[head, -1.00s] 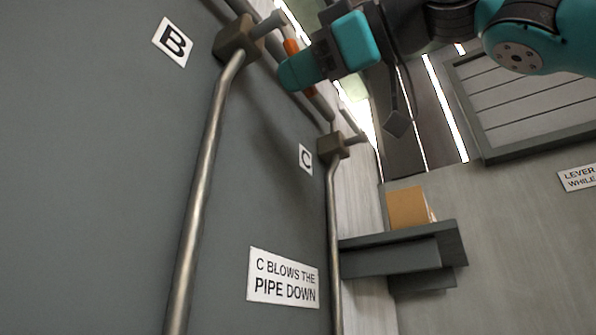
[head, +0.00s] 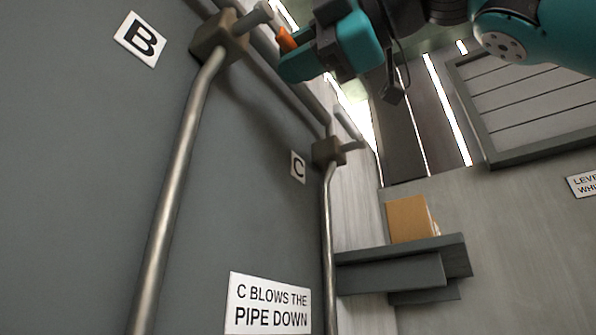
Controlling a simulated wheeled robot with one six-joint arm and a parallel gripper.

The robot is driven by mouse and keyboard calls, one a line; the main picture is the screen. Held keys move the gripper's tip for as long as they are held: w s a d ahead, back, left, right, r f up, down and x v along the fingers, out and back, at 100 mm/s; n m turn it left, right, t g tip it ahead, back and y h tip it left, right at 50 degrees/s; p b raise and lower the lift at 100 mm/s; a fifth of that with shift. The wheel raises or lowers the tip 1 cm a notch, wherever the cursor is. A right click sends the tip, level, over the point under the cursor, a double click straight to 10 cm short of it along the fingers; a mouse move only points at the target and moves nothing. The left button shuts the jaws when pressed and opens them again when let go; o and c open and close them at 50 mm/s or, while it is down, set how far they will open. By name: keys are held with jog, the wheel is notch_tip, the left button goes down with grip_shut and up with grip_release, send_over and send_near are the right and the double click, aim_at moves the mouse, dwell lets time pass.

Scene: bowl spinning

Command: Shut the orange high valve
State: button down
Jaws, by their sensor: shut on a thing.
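The orange valve handle (head: 286,40) shows only as a short orange piece near the top middle, beside the upper side of my gripper. My gripper (head: 299,66), teal and dark grey, reaches in from the upper right and is shut on the orange handle. The gripper hides most of the handle, so its full angle and its join to the pipe cannot be seen.
A brown valve body (head: 218,38) with a grey stem sits by label B (head: 140,40). Another valve body (head: 327,151) sits by label C (head: 298,167). A sign (head: 268,306) reads "C BLOWS THE PIPE DOWN". A cardboard box (head: 409,219) stands on a grey ledge (head: 400,270).

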dwell(0.5)
jog(key=c, duration=1)
grip_release()
jog(key=shift+o, duration=0.2)
